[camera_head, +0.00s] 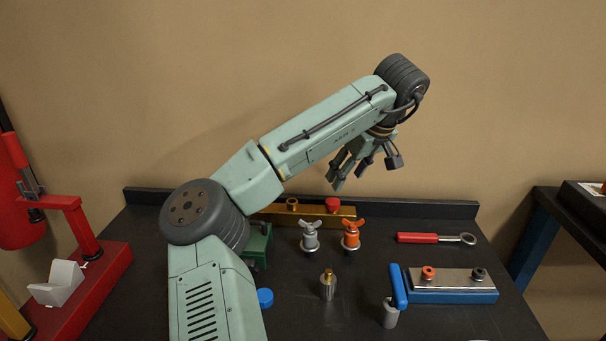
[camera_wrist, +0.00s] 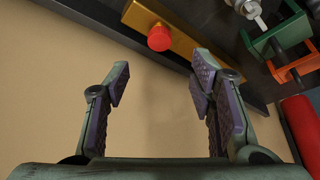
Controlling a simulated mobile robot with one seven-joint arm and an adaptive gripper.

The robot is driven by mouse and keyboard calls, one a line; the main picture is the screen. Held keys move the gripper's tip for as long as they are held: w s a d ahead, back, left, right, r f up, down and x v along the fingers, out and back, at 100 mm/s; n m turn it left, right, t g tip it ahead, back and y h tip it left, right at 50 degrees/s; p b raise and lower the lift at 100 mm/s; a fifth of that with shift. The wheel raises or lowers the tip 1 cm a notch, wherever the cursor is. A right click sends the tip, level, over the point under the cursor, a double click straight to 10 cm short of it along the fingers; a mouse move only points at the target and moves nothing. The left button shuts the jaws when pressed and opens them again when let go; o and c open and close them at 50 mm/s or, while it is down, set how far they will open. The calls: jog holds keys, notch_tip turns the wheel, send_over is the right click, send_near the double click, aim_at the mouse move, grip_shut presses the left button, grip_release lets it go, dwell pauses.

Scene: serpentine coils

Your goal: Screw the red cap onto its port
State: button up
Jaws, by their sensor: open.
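The red cap (camera_head: 333,204) is at the right part of a brass-yellow block (camera_head: 345,219) by the back edge of the bench. In the wrist view the red cap (camera_wrist: 160,37) shows against the front of the yellow block (camera_wrist: 187,45). I cannot tell whether it is threaded on or only resting there. A brass ring-shaped port (camera_head: 292,203) stands on the block to the cap's left. My gripper (camera_head: 366,171) is open and empty, above and to the right of the cap in the head view. In the wrist view my gripper (camera_wrist: 160,85) has its fingers spread below the cap, apart from it.
A grey wing-handled fitting (camera_head: 310,236) and an orange one (camera_head: 351,234) stand before the block. A brass-tipped cylinder (camera_head: 328,285), a blue fixture (camera_head: 450,296) and a red-handled tool (camera_head: 417,238) are nearby. A red press (camera_head: 75,225) stands left.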

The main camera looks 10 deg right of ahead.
aim_at(333, 201)
jog(key=b+x, duration=0.4)
jog(key=x, duration=0.5)
jog(key=shift+d+f, duration=0.1)
jog(key=shift+f, duration=0.05)
grip_shut()
dwell(0.4)
